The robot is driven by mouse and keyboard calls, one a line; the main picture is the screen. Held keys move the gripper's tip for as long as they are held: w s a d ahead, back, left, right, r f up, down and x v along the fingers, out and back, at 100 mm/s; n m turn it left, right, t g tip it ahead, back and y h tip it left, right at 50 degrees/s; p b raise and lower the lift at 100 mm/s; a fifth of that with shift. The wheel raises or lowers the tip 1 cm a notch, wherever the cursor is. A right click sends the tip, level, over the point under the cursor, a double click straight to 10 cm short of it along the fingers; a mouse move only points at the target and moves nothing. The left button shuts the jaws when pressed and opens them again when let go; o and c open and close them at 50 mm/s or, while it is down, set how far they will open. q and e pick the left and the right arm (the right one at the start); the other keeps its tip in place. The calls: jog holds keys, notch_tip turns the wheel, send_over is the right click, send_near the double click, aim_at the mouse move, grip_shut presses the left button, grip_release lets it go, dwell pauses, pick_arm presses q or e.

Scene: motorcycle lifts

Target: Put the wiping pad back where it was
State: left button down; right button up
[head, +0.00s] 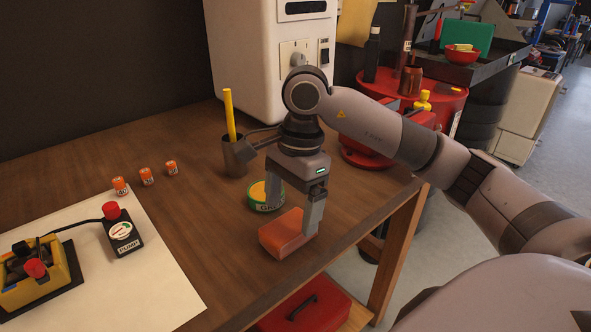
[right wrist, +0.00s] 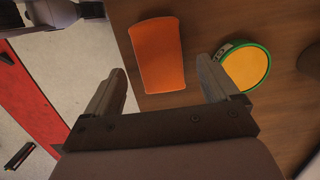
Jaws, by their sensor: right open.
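The wiping pad, which I take to be the orange block (head: 287,234), lies on the wooden table near its right front edge. It also shows in the right wrist view (right wrist: 158,55), lying flat, in line with the gap between my fingers. My right gripper (head: 293,213) is open and empty, pointing down over the pad, one finger appearing close to its right end. Whether a finger touches the pad I cannot tell. It also shows in the right wrist view (right wrist: 161,76). My left gripper is not in view.
A round green tin with a yellow top (head: 262,197) sits just behind the pad. A grey cup (head: 236,158) with a yellow stick stands farther back. Left are small orange cans (head: 147,176), a pump switch (head: 122,235) and a white sheet (head: 140,285). A red toolbox (head: 303,308) sits below.

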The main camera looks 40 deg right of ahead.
aim_at(297, 221)
notch_tip(297, 221, up, 9)
jog(key=d, duration=0.1)
jog(key=shift+d+f+p, duration=0.15)
jog(key=shift+p, duration=0.25)
dwell(0.4)
